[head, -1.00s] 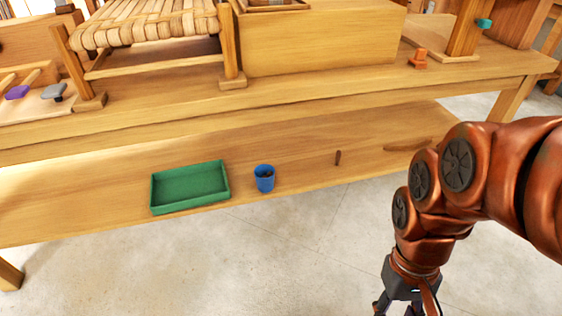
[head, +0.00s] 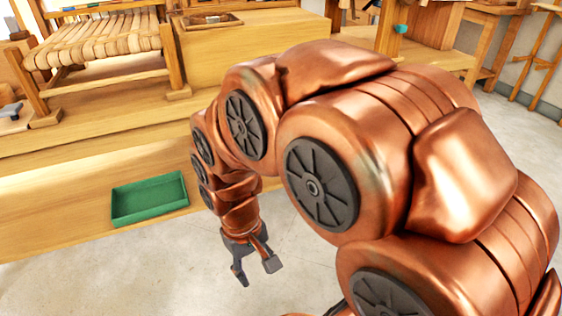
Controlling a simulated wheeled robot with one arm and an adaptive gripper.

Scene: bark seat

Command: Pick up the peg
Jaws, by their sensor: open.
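No peg shows in the current head view; my copper arm covers the middle and right of the lower shelf. A second ago, a small dark brown peg-like piece showed on that shelf, right of a blue cup. Both are now hidden behind my arm. My gripper (head: 258,274) hangs below the arm, in front of the shelf's front edge, with the grey floor behind it in the picture. Its dark fingers are apart and nothing shows between them.
A green tray (head: 149,200) sits on the lower shelf (head: 50,222), left of my gripper. Above it, the bench (head: 120,115) carries a woven seat frame (head: 100,40) and a wooden box (head: 250,42). Grey floor (head: 130,275) is clear in front.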

